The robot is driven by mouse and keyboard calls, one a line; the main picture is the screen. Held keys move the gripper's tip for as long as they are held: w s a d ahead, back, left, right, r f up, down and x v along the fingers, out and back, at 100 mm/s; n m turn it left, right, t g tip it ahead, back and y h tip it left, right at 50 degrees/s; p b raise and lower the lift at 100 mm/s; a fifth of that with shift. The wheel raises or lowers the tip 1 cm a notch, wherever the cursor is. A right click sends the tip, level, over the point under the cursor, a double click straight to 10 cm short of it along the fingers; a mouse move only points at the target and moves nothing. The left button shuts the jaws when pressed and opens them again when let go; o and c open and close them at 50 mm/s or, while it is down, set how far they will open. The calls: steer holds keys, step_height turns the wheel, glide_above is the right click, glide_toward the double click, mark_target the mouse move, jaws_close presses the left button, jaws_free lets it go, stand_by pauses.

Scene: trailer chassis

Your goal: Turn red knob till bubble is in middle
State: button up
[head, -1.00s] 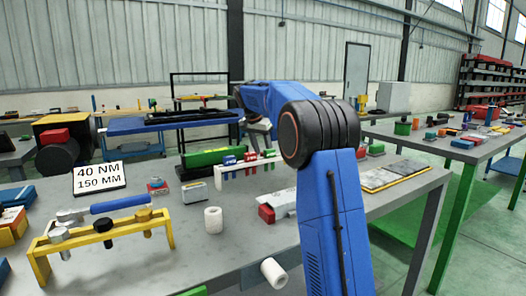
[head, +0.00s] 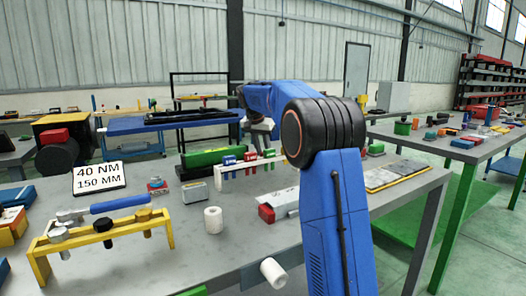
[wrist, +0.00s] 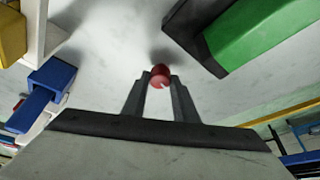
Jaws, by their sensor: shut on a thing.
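The red knob (wrist: 160,77) is a small round red piece with a pale mark, seen in the wrist view. My gripper (wrist: 158,84) is shut on it, with one dark finger on each side. In the head view my gripper (head: 262,134) is far across the table, above the rack of coloured handles; its fingertips and the knob are not clear there. A long green block with dark ends, perhaps the level, lies left of my gripper in the head view (head: 208,157) and at upper right in the wrist view (wrist: 262,36). I cannot make out any bubble.
A white rack (head: 228,172) with blue, red and green handles stands close by. A blue handle (wrist: 42,92) is near my gripper in the wrist view. White rolls (head: 213,220) and a yellow stand (head: 103,238) with a blue-handled wrench are nearer on the grey table.

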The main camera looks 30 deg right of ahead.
steer(key=n, duration=0.2)
steer(key=n+t+y, duration=0.1)
steer(key=n, duration=0.2)
steer(key=shift+s+d+y, duration=0.15)
steer(key=shift+y, duration=0.15)
steer(key=n+y, duration=0.1)
steer(key=n, duration=0.4)
steer(key=shift+d+t+y, duration=0.15)
steer(key=shift+t+y, duration=0.25)
steer(key=shift+n, duration=0.3)
steer(key=o, duration=1)
steer(key=v, duration=1.7)
steer(key=shift+s+d+r, duration=0.1)
steer(key=shift+s+r, duration=0.05)
